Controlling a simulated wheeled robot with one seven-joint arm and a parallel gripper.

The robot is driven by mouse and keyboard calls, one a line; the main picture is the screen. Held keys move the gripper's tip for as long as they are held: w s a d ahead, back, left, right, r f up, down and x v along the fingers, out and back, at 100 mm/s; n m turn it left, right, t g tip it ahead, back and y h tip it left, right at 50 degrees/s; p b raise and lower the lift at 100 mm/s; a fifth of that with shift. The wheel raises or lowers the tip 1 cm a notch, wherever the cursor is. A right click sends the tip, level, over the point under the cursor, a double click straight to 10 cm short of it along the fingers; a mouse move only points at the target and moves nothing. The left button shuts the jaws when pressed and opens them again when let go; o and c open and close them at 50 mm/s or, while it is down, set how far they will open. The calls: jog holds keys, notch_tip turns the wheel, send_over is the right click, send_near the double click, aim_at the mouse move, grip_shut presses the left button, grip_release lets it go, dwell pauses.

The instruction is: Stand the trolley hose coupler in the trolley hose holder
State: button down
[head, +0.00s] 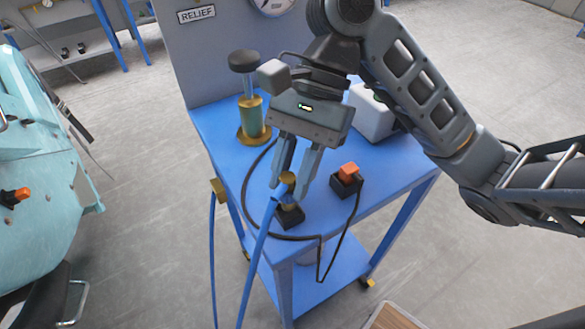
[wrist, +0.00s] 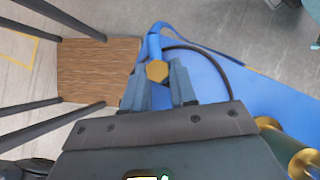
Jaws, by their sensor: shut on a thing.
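The trolley hose coupler (head: 288,178) is a brass fitting on a blue hose (head: 258,262), held between the fingertips of my gripper (head: 290,184). In the wrist view its hexagonal brass end (wrist: 157,71) shows between the two fingers of my gripper (wrist: 159,84).
A black box with an orange plug (head: 347,174) stands right of my gripper, with a black cable looping over the trolley top (head: 212,124). A grey box (head: 372,112) stands behind. A wooden surface (wrist: 95,70) shows in the wrist view.

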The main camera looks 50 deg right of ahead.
jog(key=shift+f+b, duration=0.75)
jog(key=shift+f, duration=0.45)
dwell(0.3)
jog(key=c, duration=0.8)
grip_release()
jog(key=shift+p+v, duration=0.8)
jog(key=shift+v, duration=3.15)
jog(key=shift+f, duration=0.1)
